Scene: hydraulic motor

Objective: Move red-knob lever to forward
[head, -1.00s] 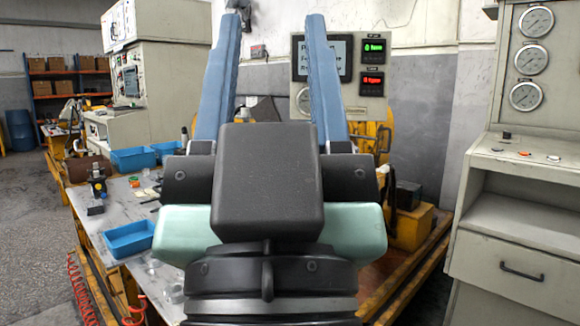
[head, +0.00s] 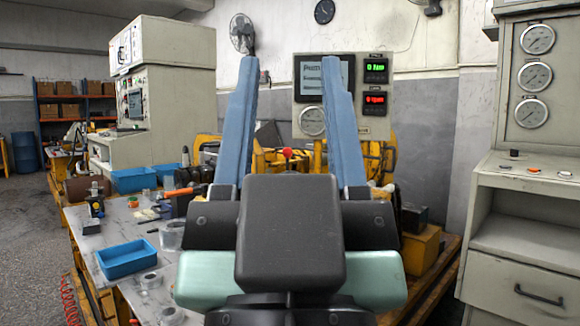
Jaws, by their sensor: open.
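The red knob (head: 287,153) of the lever shows as a small red ball in the head view, between my two blue fingers and beyond them. The lever's shaft and base are mostly hidden behind my gripper body, so I cannot tell its position. My gripper (head: 291,75) is open, its fingers pointing up and away, one on each side of the knob in the picture. I see no contact with the knob. The yellow machine (head: 265,160) stands behind the fingers.
A panel with a screen, a dial and green and red readouts (head: 343,95) stands behind the fingers. A worktable (head: 88,245) at left holds blue trays (head: 125,260), tape rolls and tools. A grey gauge cabinet (head: 520,215) stands at right.

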